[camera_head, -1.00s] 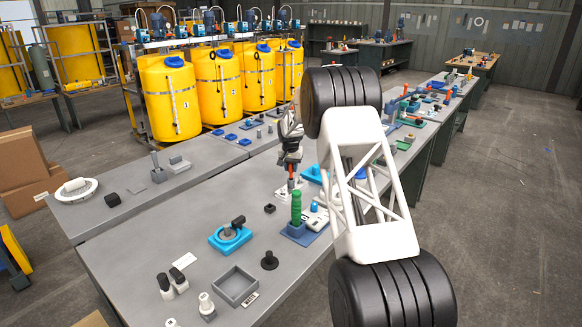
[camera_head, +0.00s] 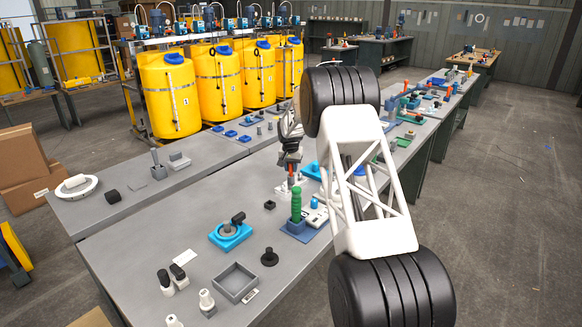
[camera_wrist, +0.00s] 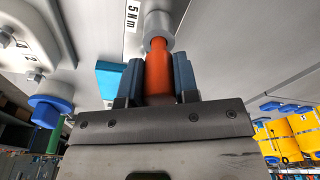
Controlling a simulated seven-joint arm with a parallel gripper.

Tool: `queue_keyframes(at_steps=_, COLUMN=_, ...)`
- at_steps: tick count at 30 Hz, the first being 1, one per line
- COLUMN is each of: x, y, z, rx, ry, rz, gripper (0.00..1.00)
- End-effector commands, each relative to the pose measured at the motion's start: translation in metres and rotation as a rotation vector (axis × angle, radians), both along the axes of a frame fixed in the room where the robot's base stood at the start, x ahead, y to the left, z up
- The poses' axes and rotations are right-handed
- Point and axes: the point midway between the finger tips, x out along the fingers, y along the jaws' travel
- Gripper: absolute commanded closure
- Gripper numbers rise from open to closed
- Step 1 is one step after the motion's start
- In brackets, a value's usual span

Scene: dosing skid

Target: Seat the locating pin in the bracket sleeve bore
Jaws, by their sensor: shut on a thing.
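The orange locating pin (camera_wrist: 159,72) is between the two blue-grey fingers of my gripper (camera_wrist: 158,80) in the wrist view. Its far end meets a grey cylinder (camera_wrist: 158,30), which looks like the sleeve. The joint is seen nearly end-on, and I cannot tell how deep the pin sits. In the head view, my gripper (camera_head: 290,164) points down over the bench, with a bit of orange (camera_head: 291,170) below it. A pale plate (camera_head: 283,190) lies beneath. The bore itself is hidden.
A green-handled tool in a blue base (camera_head: 296,207) stands close at the right of my gripper, near a light blue block (camera_head: 312,172). A small black block (camera_head: 269,205) sits to the left. A blue ring fixture (camera_head: 230,233) and grey tray (camera_head: 235,282) lie nearer.

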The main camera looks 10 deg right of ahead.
Motion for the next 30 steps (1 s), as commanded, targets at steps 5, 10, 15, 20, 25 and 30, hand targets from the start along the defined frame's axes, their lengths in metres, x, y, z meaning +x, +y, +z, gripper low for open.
queue_keyframes(at_steps=5, x=0.0, y=0.0, z=-0.003, rx=0.0, ry=0.0, rz=0.0, gripper=0.98)
queue_keyframes(at_steps=10, x=0.0, y=0.0, z=-0.006, rx=0.0, ry=0.0, rz=0.0, gripper=0.98)
queue_keyframes(at_steps=15, x=0.0, y=0.0, z=-0.009, rx=0.0, ry=0.0, rz=0.0, gripper=0.98)
queue_keyframes(at_steps=20, x=0.0, y=0.0, z=-0.012, rx=0.0, ry=0.0, rz=0.0, gripper=0.98)
queue_keyframes(at_steps=25, x=0.0, y=0.0, z=-0.015, rx=0.0, ry=0.0, rz=0.0, gripper=0.98)
queue_keyframes(at_steps=30, x=0.0, y=0.0, z=-0.018, rx=0.0, ry=0.0, rz=0.0, gripper=0.98)
